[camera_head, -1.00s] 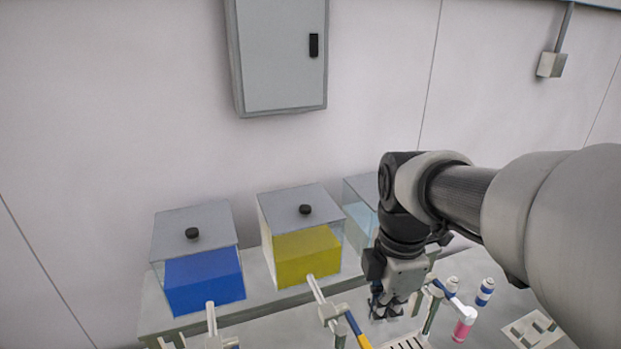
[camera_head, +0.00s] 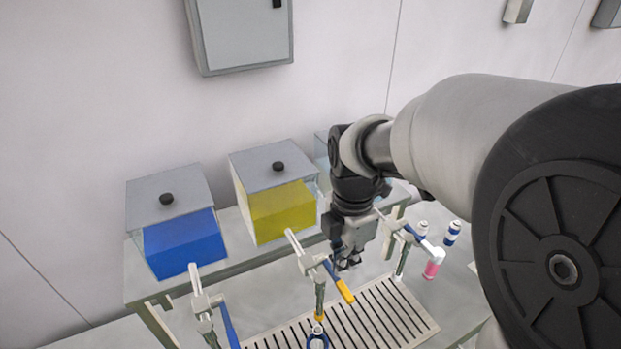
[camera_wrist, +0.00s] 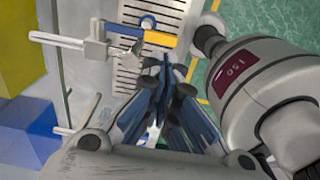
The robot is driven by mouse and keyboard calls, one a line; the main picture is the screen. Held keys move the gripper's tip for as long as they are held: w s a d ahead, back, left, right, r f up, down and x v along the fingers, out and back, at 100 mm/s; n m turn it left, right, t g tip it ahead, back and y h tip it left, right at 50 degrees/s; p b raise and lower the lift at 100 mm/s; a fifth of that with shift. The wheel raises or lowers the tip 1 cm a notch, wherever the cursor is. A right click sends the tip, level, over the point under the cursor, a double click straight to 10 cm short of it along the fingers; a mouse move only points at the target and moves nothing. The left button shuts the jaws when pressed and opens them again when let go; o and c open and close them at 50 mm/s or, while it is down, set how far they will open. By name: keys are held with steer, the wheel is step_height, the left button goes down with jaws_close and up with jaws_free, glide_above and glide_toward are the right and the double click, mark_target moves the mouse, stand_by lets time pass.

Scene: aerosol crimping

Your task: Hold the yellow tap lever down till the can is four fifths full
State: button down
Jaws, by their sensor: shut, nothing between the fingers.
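The yellow tap lever (camera_head: 345,291) is a blue bar with a yellow end, angled down from the middle tap (camera_head: 309,264). In the wrist view, its yellow end (camera_wrist: 160,39) lies just beyond my fingertips. My gripper (camera_head: 348,265) is shut and empty, close behind and above the lever in the head view; I cannot tell whether it touches. In the wrist view, my gripper (camera_wrist: 165,68) shows dark blue-grey fingers together. A blue-rimmed round thing, possibly the can (camera_head: 318,342), shows under the middle tap at the bottom edge. Its fill level cannot be seen.
The yellow tank (camera_head: 284,210) stands behind the middle tap, the blue tank (camera_head: 185,245) to its left. A left tap with a blue lever (camera_head: 229,327) and a right tap (camera_head: 402,250) flank it. A slotted drip tray (camera_head: 383,318) lies below. A pink-and-white bottle (camera_head: 433,265) stands right.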

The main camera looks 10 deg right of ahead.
mark_target(342, 292)
step_height(342, 292, down, 9)
steer(key=shift+r, duration=0.1)
stand_by(0.5)
steer(key=shift+s+f+t+b, duration=0.15)
steer(key=shift+f+t+b, duration=0.25)
steer(key=shift+b, duration=0.55)
steer(key=shift+f+t+b, duration=0.4)
steer(key=shift+f+b, duration=0.2)
steer(key=shift+b, duration=0.45)
steer(key=shift+s+d+f+b, duration=0.1)
steer(key=shift+s+f+b, duration=0.05)
steer(key=shift+f+b, duration=1.95)
steer(key=shift+s+r, duration=0.1)
